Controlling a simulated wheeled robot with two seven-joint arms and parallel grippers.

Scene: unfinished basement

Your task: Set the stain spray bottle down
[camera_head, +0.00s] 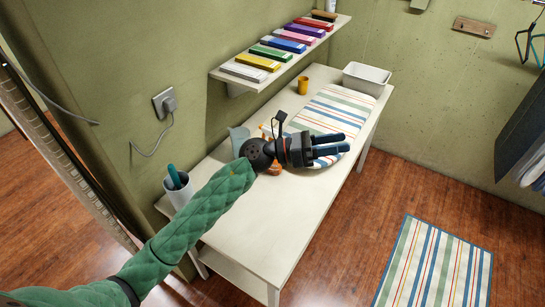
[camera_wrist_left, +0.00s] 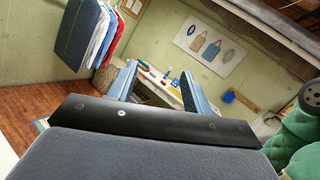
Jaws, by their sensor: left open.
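An orange object, likely the stain spray bottle (camera_head: 275,169), is on the white table (camera_head: 238,226), mostly hidden behind my left wrist. Only bits of orange show above and below the wrist, so I cannot tell its full shape. My left gripper (camera_head: 338,149) is above the table and the near end of the striped pad, pointing right. Its blue fingers are apart and nothing is between them. In the left wrist view the open fingers (camera_wrist_left: 158,88) have only the distant room between them. My right gripper is not in view.
A pale blue cup (camera_head: 238,140) stands behind my wrist, and a white pot (camera_head: 178,190) at the table's left end. The striped pad (camera_head: 340,100), a yellow cup (camera_head: 303,85) and a white bin (camera_head: 366,77) take up the far end. A shelf (camera_head: 230,76) overhangs the back. The near tabletop is clear.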

